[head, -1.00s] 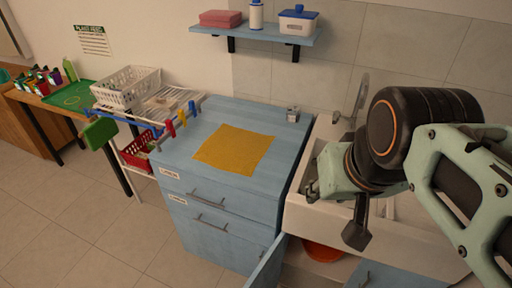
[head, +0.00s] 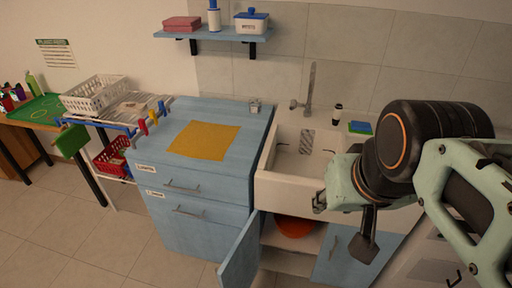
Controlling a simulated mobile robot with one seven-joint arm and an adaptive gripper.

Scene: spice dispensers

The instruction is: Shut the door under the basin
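The white basin (head: 280,188) stands right of the blue drawer cabinet. Under it, the left blue door (head: 238,257) is swung open toward me, and the cupboard inside shows. The right blue door (head: 336,258), with a metal handle, looks closed; my arm hides part of that side. My gripper (head: 320,202) is in front of the basin's right part, above and to the right of the open door, apart from it.
An orange bowl (head: 296,226) sits inside the cupboard. The blue drawer cabinet (head: 200,225) with a yellow cloth (head: 205,140) stands left of the open door. The tiled floor (head: 110,250) at left front is clear. A tap (head: 309,90) rises behind the basin.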

